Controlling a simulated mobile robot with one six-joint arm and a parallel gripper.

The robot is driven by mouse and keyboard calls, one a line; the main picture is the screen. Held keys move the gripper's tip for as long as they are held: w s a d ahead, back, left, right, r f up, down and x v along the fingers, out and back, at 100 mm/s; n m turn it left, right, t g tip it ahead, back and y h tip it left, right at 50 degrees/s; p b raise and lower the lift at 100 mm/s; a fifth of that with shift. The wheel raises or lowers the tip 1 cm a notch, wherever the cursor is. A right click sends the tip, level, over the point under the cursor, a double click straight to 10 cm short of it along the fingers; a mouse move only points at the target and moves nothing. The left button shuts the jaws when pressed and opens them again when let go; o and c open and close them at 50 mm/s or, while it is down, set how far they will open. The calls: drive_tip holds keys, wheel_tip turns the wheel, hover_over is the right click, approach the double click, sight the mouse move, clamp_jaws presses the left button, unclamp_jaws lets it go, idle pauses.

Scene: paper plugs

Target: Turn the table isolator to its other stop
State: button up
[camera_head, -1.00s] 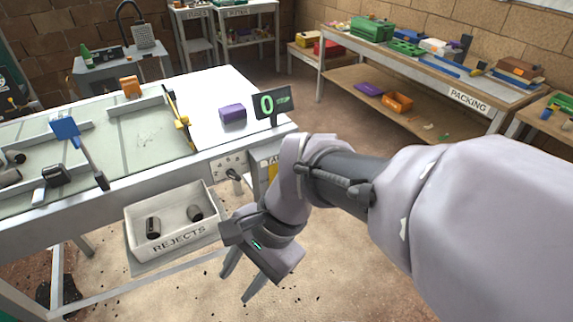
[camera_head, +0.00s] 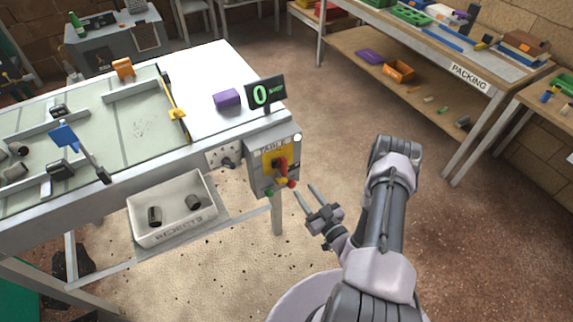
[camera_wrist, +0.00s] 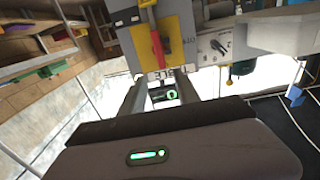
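The table isolator is a red handle (camera_head: 281,164) on a yellow plate (camera_head: 268,158), fixed to a grey box (camera_head: 256,180) at the table's front right corner. The handle looks roughly upright, tilted a little. In the wrist view the red handle (camera_wrist: 156,45) and yellow plate (camera_wrist: 180,40) appear upside down, beyond the fingertips. My gripper (camera_head: 306,190) is open and empty, just in front of and to the lower right of the box. Its two fingers (camera_wrist: 160,80) stand apart and point toward the box. They appear clear of the handle.
A small green button (camera_head: 269,193) and a red knob (camera_head: 291,184) sit at the box's lower edge. A grey switch panel (camera_head: 223,154) is left of it. The display reading 0 (camera_head: 265,94) stands above. The rejects bin (camera_head: 170,230) hangs lower left. Floor to the right is free.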

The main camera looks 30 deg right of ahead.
sight(285, 166)
drive_tip(key=w, duration=0.4)
drive_tip(key=w+b, duration=0.1)
drive_tip(key=w, duration=0.3)
drive_tip(key=w+b, duration=0.1)
drive_tip(key=w, duration=0.4)
drive_tip(key=shift+a, duration=0.3)
clamp_jaws()
